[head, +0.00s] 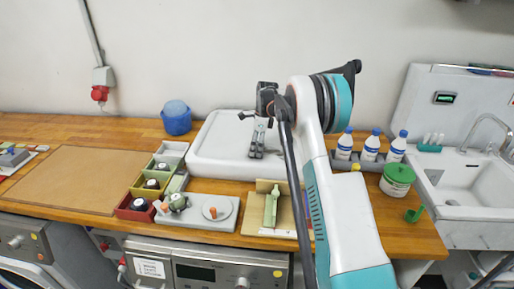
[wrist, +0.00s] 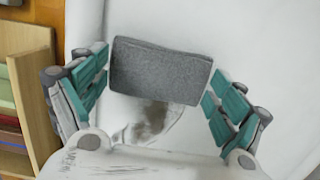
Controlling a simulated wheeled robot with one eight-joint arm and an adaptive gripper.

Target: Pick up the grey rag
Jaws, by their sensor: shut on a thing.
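The grey rag (wrist: 161,71) shows in the wrist view as a flat, speckled grey rectangle between the two teal-padded fingers of my gripper (wrist: 158,88). In the head view my gripper (head: 257,153) points down over the right part of this white tray. The rag is too small to make out clearly there. I cannot tell whether the rag still touches the tray.
A dark smudge (wrist: 150,122) marks the white surface below the rag. A wooden holder (wrist: 36,95) stands at the left in the wrist view. Colored bins (head: 151,183) and a blue tub (head: 176,118) are left of the tray. Bottles (head: 370,146) stand right, beyond my arm.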

